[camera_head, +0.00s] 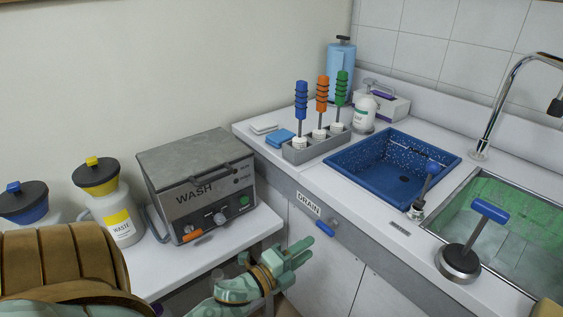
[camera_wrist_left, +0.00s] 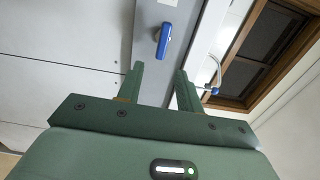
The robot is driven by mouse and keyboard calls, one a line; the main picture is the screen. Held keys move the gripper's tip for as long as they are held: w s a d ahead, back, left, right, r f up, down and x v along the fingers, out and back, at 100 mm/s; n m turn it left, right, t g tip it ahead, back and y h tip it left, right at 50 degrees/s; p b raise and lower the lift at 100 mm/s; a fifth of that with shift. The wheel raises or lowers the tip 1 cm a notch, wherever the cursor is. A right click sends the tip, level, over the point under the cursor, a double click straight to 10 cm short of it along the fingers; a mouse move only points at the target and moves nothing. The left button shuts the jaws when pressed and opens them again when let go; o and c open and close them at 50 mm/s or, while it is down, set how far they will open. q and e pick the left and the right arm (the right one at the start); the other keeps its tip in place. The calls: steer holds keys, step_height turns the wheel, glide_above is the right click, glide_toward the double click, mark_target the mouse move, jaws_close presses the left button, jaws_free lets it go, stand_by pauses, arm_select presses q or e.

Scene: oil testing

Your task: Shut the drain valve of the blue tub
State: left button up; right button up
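The blue tub (camera_head: 356,172) is set into the white counter, with small specks on its inner walls. Below its front edge, under a DRAIN label (camera_head: 308,204), the blue drain valve handle (camera_head: 325,229) sits on the grey front panel. It slants down to the right in the head view. The handle (camera_wrist_left: 164,41) also shows in the left wrist view, just beyond the fingertips. My left gripper (camera_head: 304,251) is open and empty, below and left of the handle and apart from it; its fingers (camera_wrist_left: 160,70) point toward the handle. My right gripper is not in view.
A WASH machine (camera_head: 195,165) stands on a lower table at left, beside waste bottles (camera_head: 115,215). A green sink (camera_head: 510,215) and a blue-handled weight (camera_head: 459,265) are at right. Space before the panel is clear.

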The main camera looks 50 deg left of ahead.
arm_select(q)
steer(key=s, duration=0.7)
steer(key=shift+a, duration=0.3)
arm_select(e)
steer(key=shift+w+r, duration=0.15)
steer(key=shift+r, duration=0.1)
arm_select(q)
steer(key=shift+f, duration=0.1)
